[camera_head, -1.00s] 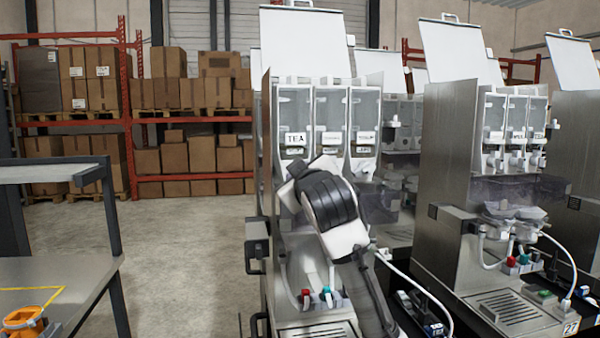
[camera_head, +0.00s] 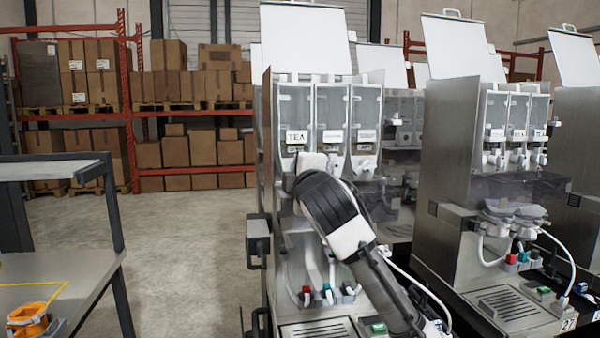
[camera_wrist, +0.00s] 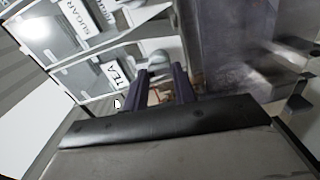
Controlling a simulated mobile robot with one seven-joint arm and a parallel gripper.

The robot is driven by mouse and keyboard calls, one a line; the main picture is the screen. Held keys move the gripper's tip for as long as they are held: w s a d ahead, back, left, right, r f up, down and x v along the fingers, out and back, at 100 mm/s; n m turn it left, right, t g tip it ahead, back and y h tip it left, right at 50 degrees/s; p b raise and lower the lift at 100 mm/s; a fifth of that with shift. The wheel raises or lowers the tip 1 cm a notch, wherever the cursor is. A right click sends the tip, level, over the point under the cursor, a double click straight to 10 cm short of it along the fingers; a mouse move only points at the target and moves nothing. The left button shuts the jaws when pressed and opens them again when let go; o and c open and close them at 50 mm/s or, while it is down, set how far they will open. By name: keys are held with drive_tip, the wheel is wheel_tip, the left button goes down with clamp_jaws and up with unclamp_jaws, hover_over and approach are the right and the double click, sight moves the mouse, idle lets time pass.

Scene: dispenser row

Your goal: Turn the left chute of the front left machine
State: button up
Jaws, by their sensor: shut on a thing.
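The front left machine (camera_head: 285,180) stands at the centre of the head view, with clear canisters in a row at its top. Its left canister bears a TEA label (camera_head: 297,136), which also shows in the wrist view (camera_wrist: 118,75), beside a SUGAR label (camera_wrist: 94,28). My gripper (camera_wrist: 160,74) is at the TEA canister in the wrist view. Its two dark fingers are shut on the left chute (camera_wrist: 160,57), a pale rounded piece whose end shows past the fingertips. In the head view my wrist hides the fingers and this chute.
A second machine (camera_head: 450,180) stands to the right, with a white hose between. Small coloured valves (camera_head: 328,292) and a drip tray (camera_head: 318,329) lie low on the front left machine. A metal table (camera_head: 60,275) is at left. Open floor (camera_head: 180,260) lies between.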

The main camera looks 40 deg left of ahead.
drive_tip(key=shift+n, duration=0.6)
drive_tip(key=o, duration=1)
drive_tip(key=shift+f, duration=0.1)
